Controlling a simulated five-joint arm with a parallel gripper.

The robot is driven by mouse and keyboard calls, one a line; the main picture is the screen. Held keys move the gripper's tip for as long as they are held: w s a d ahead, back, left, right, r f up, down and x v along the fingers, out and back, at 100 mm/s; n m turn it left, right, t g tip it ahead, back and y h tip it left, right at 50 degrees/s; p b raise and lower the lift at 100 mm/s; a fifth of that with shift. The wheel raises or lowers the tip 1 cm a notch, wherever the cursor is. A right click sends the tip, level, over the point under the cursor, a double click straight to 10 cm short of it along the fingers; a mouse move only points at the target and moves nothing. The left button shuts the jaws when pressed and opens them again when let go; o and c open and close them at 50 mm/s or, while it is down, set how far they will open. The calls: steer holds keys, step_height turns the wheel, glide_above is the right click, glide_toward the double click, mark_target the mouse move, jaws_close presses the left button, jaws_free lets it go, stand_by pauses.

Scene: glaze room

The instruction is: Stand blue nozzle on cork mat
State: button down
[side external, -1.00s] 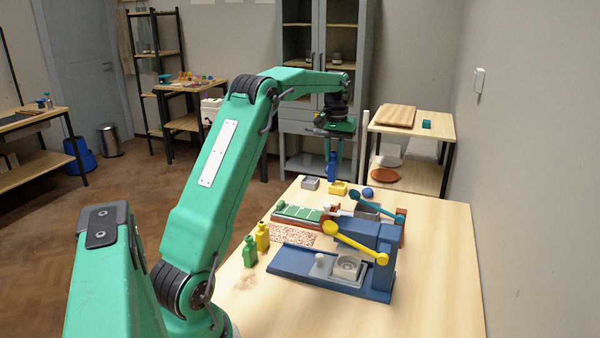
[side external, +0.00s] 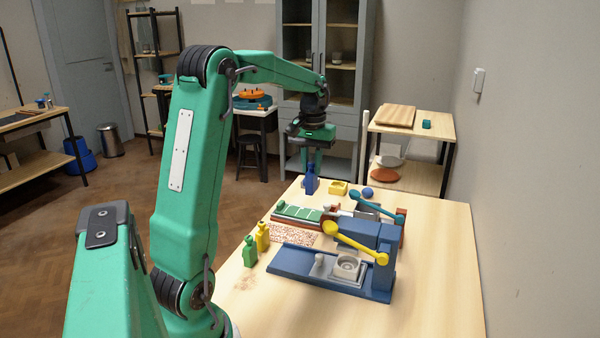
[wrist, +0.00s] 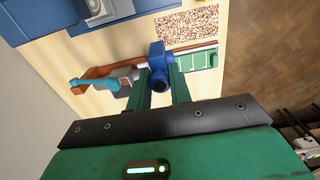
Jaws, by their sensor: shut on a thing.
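The blue nozzle (side external: 311,181) is upright in my gripper (side external: 312,160), at the far left part of the table. In the wrist view the nozzle (wrist: 158,62) sits between the two green fingers, its round dark opening facing the camera. I cannot tell whether its base touches anything below. The cork mat (side external: 290,234), a flat brown-and-white speckled rectangle, lies nearer the camera, left of the blue press. It also shows in the wrist view (wrist: 187,30), beyond the nozzle, and its visible surface is bare.
Green (side external: 250,251) and yellow (side external: 262,237) bottle-shaped pieces stand beside the mat. A slotted green-and-white board (side external: 297,214) lies behind it. The blue press (side external: 330,268) with a yellow lever stands right. A yellow block (side external: 338,188) and blue ball (side external: 367,192) are at the back.

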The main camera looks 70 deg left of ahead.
steer(key=s+d+f, duration=0.2)
steer(key=s+f, duration=0.1)
steer(key=f, duration=0.2)
steer(key=shift+s+d+f, duration=0.15)
steer(key=shift+s+f, duration=0.15)
steer(key=shift+s, duration=0.05)
steer(key=s+a+f, duration=0.4)
steer(key=a+f, duration=0.3)
steer(key=a, duration=0.4)
steer(key=shift+f, duration=2)
steer(key=shift+f, duration=0.1)
